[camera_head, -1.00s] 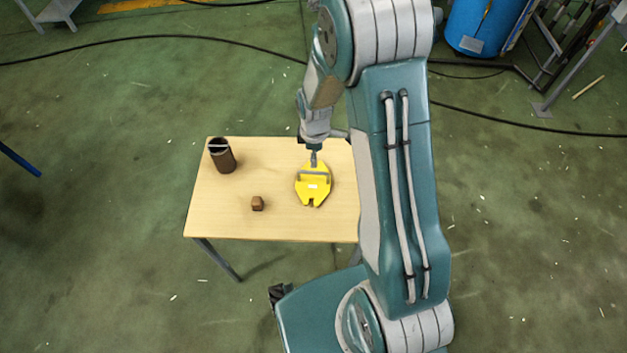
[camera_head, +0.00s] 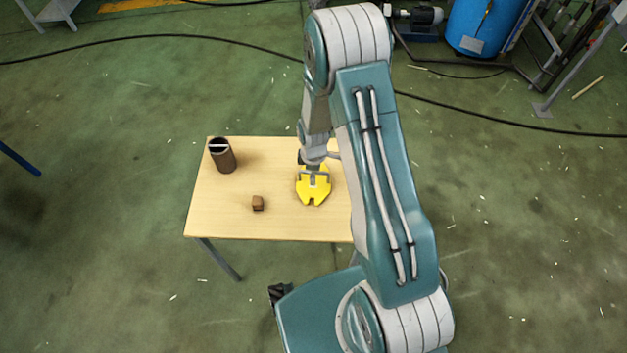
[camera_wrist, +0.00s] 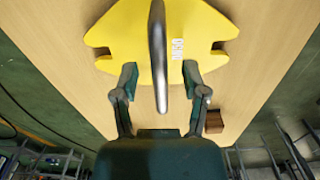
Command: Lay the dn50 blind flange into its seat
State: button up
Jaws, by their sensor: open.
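A yellow plate with notched edges and a grey bar handle, which looks like the blind flange (camera_head: 313,191), lies flat on the right part of the table. In the wrist view the yellow plate (camera_wrist: 120,30) carries a small white label with markings too small to read surely. My gripper (camera_wrist: 159,75) is open over it, one finger on each side of the grey handle (camera_wrist: 158,50), with visible gaps to it. In the head view my gripper (camera_head: 314,168) hides the plate's far part. I cannot tell which thing is the seat.
A dark brown open tube (camera_head: 224,158) with a light bar across its mouth stands at the table's far left. A small brown block (camera_head: 258,203) sits near the front middle. The wooden table (camera_head: 215,215) is otherwise clear. Cables cross the green floor.

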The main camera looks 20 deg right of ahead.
grip_shut()
jog(key=shift+r, duration=0.1)
